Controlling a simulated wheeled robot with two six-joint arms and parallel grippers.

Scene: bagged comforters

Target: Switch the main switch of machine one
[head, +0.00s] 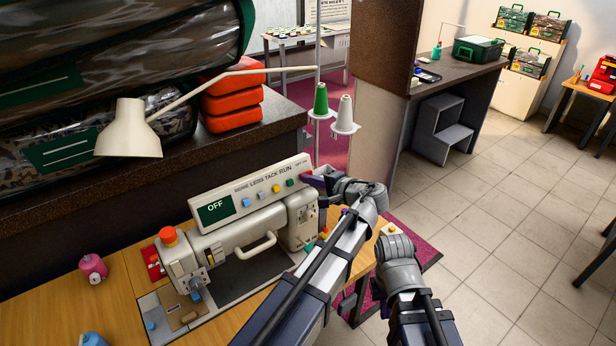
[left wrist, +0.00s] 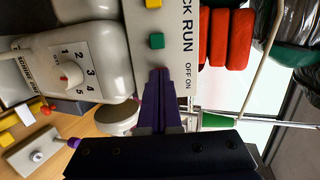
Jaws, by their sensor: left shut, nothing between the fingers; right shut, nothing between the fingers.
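The pale sewing machine (head: 245,232) stands on the wooden table, its dark green display (head: 215,208) reading OFF. Its upright panel carries coloured buttons and, at the right end, an OFF ON label (left wrist: 188,76). My left gripper (head: 314,181) is shut and empty, its purple fingertips at the panel's right end by that label; they also show in the left wrist view (left wrist: 160,82). A bit of red shows at the tips; the switch itself is mostly hidden, and I cannot tell whether they touch it. My right arm reaches in at lower right; its fingers are hidden.
Thread cones (head: 345,115) stand behind the panel. A pink spool (head: 93,268) lies on the table at left. Tiled floor (head: 500,240) at right is open.

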